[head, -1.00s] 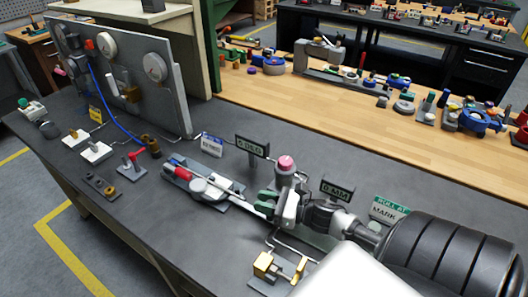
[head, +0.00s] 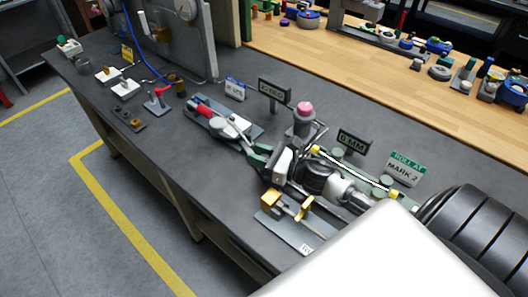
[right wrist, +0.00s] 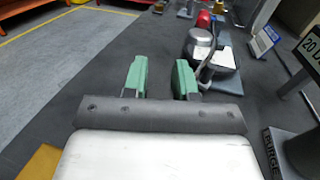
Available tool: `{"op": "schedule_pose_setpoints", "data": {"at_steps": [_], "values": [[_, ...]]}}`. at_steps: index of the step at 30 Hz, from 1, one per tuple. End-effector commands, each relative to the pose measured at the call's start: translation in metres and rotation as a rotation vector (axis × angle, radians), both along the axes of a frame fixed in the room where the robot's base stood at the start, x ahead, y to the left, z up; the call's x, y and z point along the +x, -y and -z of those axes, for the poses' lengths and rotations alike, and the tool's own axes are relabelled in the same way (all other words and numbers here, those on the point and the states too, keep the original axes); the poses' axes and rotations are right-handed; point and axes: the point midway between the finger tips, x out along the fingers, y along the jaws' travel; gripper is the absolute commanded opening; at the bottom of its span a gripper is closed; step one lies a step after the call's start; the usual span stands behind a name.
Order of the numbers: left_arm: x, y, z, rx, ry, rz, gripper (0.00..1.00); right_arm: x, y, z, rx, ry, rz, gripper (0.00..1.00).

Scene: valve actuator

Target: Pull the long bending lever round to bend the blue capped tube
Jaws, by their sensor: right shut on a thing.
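The tube bender (head: 232,126) lies on the dark bench, with a red grip (head: 203,110) at its far left end. It also shows in the right wrist view (right wrist: 212,62), with a round grey part and the red piece beyond it. A pale bar, the long lever (head: 244,138), runs from the bender toward my right gripper (head: 259,158). I cannot make out the blue capped tube clearly. My left gripper is not in view.
A brass-coloured fixture (head: 288,204) on a plate stands close in front of my right arm. A post with a pink top (head: 304,110) and a sign (head: 273,90) stand behind. The bench's front edge is near; bare bench lies left of the fixture.

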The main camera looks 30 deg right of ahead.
Motion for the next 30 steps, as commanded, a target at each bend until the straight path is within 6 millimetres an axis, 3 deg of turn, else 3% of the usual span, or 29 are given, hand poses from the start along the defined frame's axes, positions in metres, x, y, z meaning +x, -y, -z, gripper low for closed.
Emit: {"op": "schedule_pose_setpoints", "data": {"at_steps": [4, 5, 9, 20, 30], "values": [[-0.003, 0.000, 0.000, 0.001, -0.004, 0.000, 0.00, 0.001, 0.001, -0.002, 0.003, 0.003, 0.003, 0.00], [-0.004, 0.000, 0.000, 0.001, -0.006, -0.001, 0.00, 0.001, 0.001, -0.002, 0.003, 0.003, 0.003, 0.32], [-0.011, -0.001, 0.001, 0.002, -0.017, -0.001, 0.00, 0.001, 0.001, -0.002, 0.002, 0.002, 0.003, 0.52], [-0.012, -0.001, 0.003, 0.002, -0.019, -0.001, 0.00, -0.004, 0.004, 0.001, 0.001, 0.000, 0.004, 0.52], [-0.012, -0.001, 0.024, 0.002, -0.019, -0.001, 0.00, -0.051, 0.032, 0.004, 0.001, -0.003, 0.003, 0.52]]}}
